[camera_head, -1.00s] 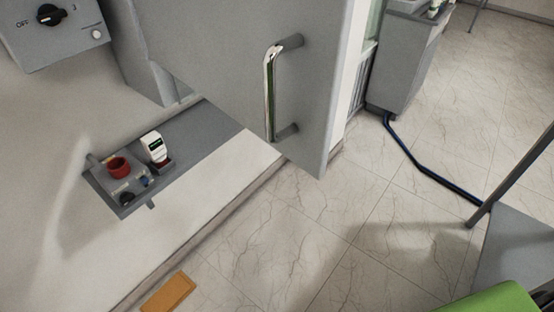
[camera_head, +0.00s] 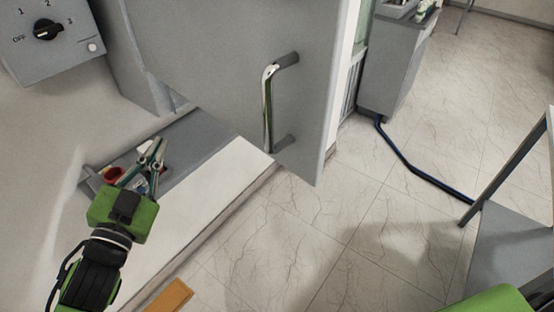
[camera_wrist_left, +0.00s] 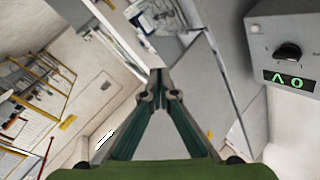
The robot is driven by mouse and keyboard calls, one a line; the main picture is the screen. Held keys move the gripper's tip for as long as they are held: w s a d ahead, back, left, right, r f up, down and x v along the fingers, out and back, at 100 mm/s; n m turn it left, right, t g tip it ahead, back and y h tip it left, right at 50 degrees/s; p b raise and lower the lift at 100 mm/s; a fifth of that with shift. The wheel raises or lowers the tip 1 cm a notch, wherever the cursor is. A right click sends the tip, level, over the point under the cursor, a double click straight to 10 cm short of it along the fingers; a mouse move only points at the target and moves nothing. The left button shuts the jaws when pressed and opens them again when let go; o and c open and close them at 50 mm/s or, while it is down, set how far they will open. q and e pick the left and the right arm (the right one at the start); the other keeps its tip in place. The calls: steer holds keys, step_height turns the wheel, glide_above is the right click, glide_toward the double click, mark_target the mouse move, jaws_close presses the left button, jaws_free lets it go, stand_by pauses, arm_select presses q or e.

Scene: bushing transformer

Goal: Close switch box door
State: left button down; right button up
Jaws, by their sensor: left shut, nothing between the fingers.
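A grey door (camera_head: 215,60) stands open in the upper middle of the head view, with a metal bar handle (camera_head: 268,108) on its face. My left gripper (camera_head: 157,147) has come in from the lower left and points up toward the back. Its fingers are shut and empty, left of the door and apart from the handle. In the left wrist view the closed fingertips (camera_wrist_left: 157,80) point ahead, with a grey panel edge behind them. My right gripper is not in view.
A control box with a rotary knob (camera_head: 47,29) is at the upper left. A small shelf (camera_head: 92,182) with a red item (camera_head: 112,175) lies partly behind my left gripper. A blue cable (camera_head: 408,164) runs over the tiled floor. Floor right of the door is mostly clear.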

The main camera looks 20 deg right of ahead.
arm_select(q)
steer(key=s+d+r+m+g+h, duration=0.4)
steer(key=r+m+h, duration=0.3)
steer(key=m, duration=0.1)
steer(key=s+d+r+m+g+h, duration=0.4)
steer(key=r+m+g+h, duration=0.15)
steer(key=m+h, duration=0.2)
steer(key=s+a+f+m+g+y, duration=0.25)
steer(key=s+m+g+y, duration=0.25)
steer(key=s+m+g, duration=0.7)
steer(key=p, duration=0.5)
glide_toward(308, 165)
steer(key=s+d, duration=0.1)
steer(key=s, duration=0.2)
steer(key=shift+m+g, duration=0.45)
steer(key=d, duration=0.1)
steer(key=w+d+p, duration=0.1)
steer(key=d, duration=0.1)
steer(key=d+p, duration=0.1)
steer(key=d, duration=0.1)
steer(key=shift+w+f, duration=0.1)
steer(key=shift+w, duration=0.25)
